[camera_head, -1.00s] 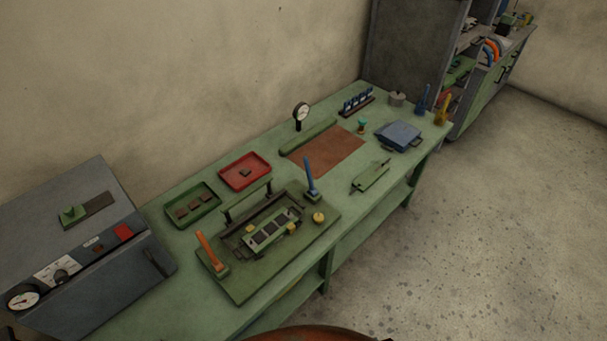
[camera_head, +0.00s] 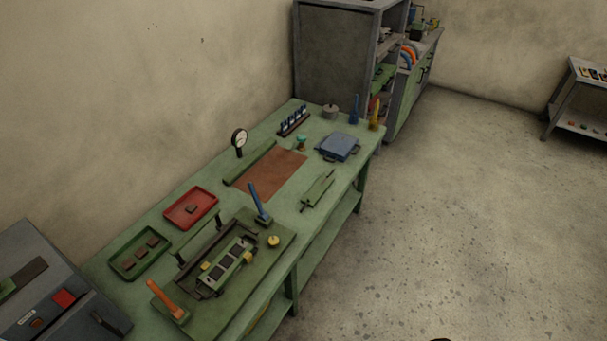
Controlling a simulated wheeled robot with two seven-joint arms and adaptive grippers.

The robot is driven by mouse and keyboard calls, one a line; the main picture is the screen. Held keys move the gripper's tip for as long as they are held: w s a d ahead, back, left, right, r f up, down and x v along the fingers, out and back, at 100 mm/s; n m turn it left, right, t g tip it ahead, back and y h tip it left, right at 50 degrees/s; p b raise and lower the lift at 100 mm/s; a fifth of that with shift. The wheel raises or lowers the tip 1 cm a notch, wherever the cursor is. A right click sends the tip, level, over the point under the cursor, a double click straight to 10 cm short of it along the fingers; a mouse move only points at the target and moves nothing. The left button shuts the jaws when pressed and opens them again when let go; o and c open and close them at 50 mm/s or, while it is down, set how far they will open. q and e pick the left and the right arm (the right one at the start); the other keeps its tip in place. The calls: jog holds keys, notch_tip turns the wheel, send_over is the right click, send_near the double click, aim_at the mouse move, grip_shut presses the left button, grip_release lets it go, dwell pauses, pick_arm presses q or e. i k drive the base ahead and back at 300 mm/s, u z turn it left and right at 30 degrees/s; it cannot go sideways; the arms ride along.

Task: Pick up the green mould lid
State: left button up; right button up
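A narrow green plate (camera_head: 318,189) with dark projecting ends lies flat near the bench's front edge, right of the brown mat. It looks like the green mould lid, but its details are too small to be sure. A green mould (camera_head: 230,265) with several dark cavities sits on the dark green base plate (camera_head: 203,325), nearer to me.
On the green bench (camera_head: 225,185) are a red tray (camera_head: 191,208), a green tray (camera_head: 140,252), a brown mat (camera_head: 270,174) and a blue lidded box (camera_head: 338,147). Blue and orange upright handles rise around the mould. Open floor (camera_head: 450,220) lies right of the bench.

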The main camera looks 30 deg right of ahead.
aim_at(313, 196)
jog(key=z, duration=0.25)
jog(key=k, duration=0.4)
jog(key=z, duration=1.35)
jog(key=i, duration=1.2)
jog(key=u, duration=0.25)
